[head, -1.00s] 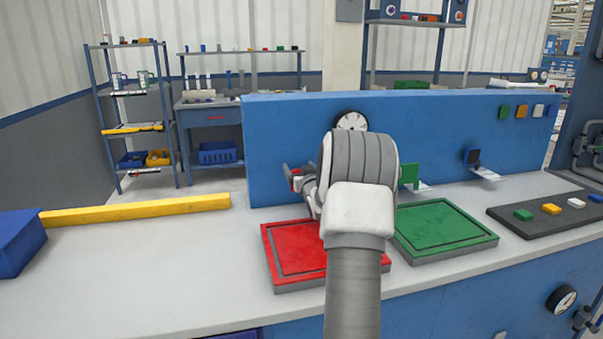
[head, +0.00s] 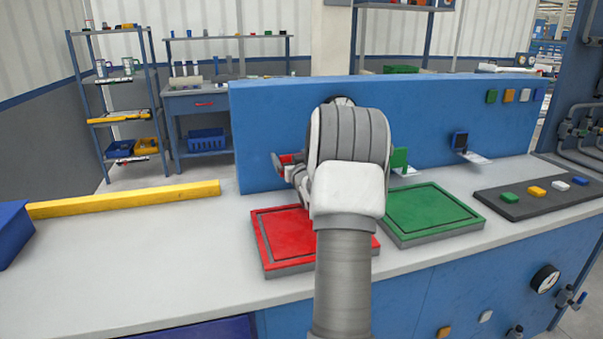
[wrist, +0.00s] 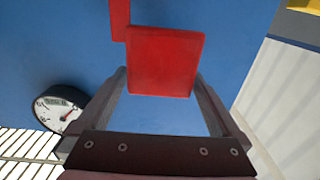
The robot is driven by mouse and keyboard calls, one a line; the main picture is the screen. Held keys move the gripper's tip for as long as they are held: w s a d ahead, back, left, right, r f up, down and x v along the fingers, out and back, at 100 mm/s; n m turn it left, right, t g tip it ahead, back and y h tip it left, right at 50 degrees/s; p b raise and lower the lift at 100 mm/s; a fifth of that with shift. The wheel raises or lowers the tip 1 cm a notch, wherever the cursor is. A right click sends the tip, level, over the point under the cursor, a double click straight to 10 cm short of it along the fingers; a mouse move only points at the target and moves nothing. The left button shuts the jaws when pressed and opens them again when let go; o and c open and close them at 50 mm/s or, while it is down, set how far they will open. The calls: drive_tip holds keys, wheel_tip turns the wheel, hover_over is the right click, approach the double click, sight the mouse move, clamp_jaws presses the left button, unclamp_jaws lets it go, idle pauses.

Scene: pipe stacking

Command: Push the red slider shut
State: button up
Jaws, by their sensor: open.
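The red slider (wrist: 163,62) shows in the wrist view as a red square block with a narrow red strip at its upper left, against the blue panel. In the head view only a small part of it (head: 287,159) shows, left of my arm by the panel. My gripper (wrist: 160,80) is open, with the red block between or just beyond its fingertips; I cannot tell whether they touch it. In the head view my gripper (head: 281,168) is mostly hidden behind my own wrist.
A red tray (head: 285,235) and a green tray (head: 430,210) lie on the bench below the blue panel (head: 262,140). A green slider (head: 399,159) and a dark blue one (head: 460,141) are to the right. A round gauge (wrist: 60,112) is beside my gripper. A yellow bar (head: 125,198) lies left.

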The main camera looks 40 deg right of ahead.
drive_tip(key=p+v, duration=0.1)
drive_tip(key=v, duration=1.3)
drive_tip(key=shift+s+p, duration=0.3)
drive_tip(key=shift+s, duration=0.05)
drive_tip(key=shift+a, duration=0.15)
